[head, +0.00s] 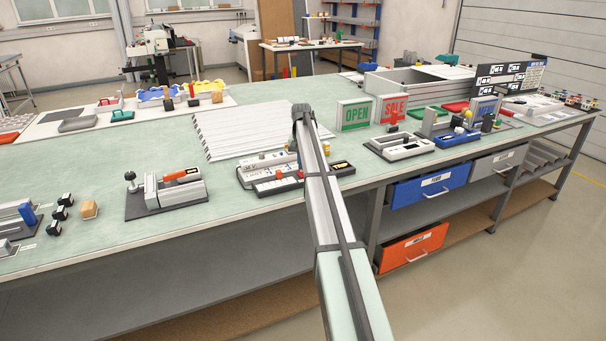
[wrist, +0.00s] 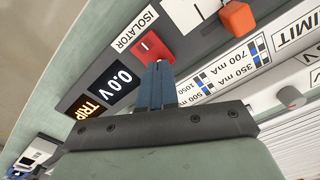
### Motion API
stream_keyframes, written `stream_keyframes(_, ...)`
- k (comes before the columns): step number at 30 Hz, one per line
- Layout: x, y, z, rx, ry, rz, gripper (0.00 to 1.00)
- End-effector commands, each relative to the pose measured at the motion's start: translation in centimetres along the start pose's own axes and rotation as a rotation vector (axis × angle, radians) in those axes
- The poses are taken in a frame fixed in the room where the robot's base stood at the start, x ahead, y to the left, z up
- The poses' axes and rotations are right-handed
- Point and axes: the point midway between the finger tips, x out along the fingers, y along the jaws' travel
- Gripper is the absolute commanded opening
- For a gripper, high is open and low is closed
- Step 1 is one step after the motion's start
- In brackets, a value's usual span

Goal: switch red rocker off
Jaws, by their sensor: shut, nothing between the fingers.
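In the wrist view, a red rocker (wrist: 150,46) sits in a dark panel beside a white label reading ISOLATOR (wrist: 137,29). My gripper (wrist: 162,66) is shut and empty, its blue fingers pressed together. The fingertips are at the rocker's lower edge in the picture and overlap its rim; I cannot tell whether they touch it. I cannot clearly tell which way the rocker is tilted. In the head view, my arm reaches over the bench to the white and dark devices (head: 268,162); the fingers and rocker are hidden or too small there.
Near the rocker are a 0.0 V display (wrist: 117,79), a TRIP display (wrist: 88,107), an orange-red knob (wrist: 237,17) and a grey knob (wrist: 290,97). In the head view, OPEN (head: 355,115) and SALE (head: 393,108) signs stand right of my arm.

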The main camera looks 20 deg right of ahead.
Motion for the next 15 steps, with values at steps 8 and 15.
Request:
stream_keyframes(8, 0.35, 0.00, 0.01, 0.000, 0.000, 0.000, 0.00)
stream_keyframes(15, 0.64, 0.00, 0.01, 0.000, 0.000, 0.000, 0.00)
